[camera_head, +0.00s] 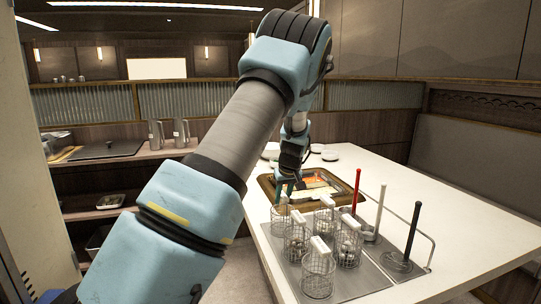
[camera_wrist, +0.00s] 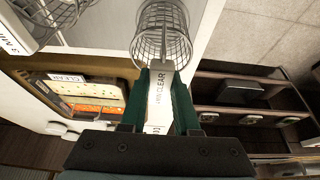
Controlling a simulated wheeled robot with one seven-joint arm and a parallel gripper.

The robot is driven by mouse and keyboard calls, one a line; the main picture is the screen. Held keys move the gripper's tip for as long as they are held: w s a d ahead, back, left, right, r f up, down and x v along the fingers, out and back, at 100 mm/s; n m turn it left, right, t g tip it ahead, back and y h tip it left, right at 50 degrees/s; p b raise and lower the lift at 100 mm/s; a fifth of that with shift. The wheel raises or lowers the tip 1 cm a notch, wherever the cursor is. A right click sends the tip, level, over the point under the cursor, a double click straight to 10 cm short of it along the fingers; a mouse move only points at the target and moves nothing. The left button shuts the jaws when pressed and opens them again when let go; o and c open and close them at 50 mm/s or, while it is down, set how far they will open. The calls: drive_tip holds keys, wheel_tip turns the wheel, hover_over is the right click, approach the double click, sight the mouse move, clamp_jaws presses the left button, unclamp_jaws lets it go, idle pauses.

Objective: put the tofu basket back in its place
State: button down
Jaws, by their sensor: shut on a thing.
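My gripper (camera_head: 286,190) is shut on the white labelled handle (camera_wrist: 160,95) of a wire mesh basket (camera_wrist: 164,34). The label is only partly readable and shows "CLEAR"; I cannot read "tofu" on it. The held basket also shows in the head view (camera_head: 281,217), at the left edge of the white table, left of the other baskets. Its bottom is hard to make out, so I cannot tell whether it touches anything. Several other wire baskets with white handles, among them a front one (camera_head: 318,276) and a right one (camera_head: 349,249), stand on the grey metal plate (camera_head: 361,286).
A brown-rimmed tray (camera_head: 262,184) with cards lies behind the baskets. A red-handled tool (camera_head: 356,190), a white one (camera_head: 380,210) and a black one (camera_head: 413,230) stand upright at the right. The white table (camera_head: 470,215) is clear farther right. Shelves (camera_head: 100,205) stand at left.

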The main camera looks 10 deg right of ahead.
drive_tip(key=shift+f, duration=0.2)
drive_tip(key=c, duration=0.6)
unclamp_jaws()
drive_tip(key=shift+o, duration=0.5)
drive_tip(key=o, duration=0.5)
wheel_tip(320, 180, up, 11)
drive_tip(key=p, duration=0.7)
